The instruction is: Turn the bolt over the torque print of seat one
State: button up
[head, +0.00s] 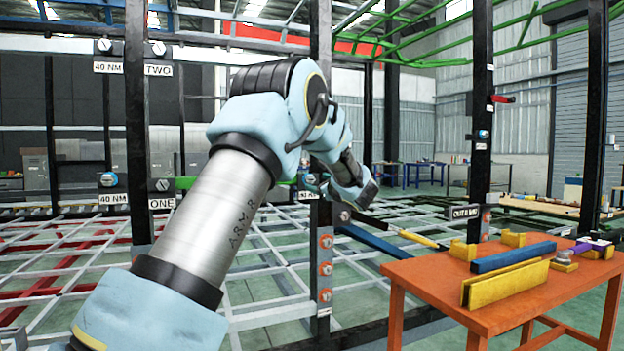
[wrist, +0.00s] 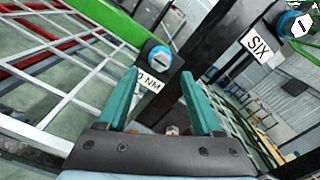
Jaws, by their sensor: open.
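In the head view the seat marked ONE (head: 162,203) is on the left post. A grey bolt (head: 161,185) is above the ONE plate. My gripper (head: 362,192) is right of centre, well away from seat one. In the wrist view my gripper (wrist: 158,78) is open, with nothing held between its teal fingers. Beyond its fingertips is a blue-collared bolt (wrist: 158,55) over a partly hidden NM print (wrist: 151,83). A SIX plate (wrist: 258,46) and another blue bolt (wrist: 298,25) are at right.
The seat marked TWO (head: 158,70) is higher on the left post. An orange table (head: 450,286) with blue and yellow bars stands at right. Posts and a grid of rails fill the middle; orange-backed bolts (head: 325,268) line the central post.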

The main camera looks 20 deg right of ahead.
aim_at(311, 180)
jog(key=w, duration=0.3)
jog(key=w+p, duration=0.1)
jog(key=w, duration=0.1)
jog(key=shift+a, duration=0.3)
grip_shut()
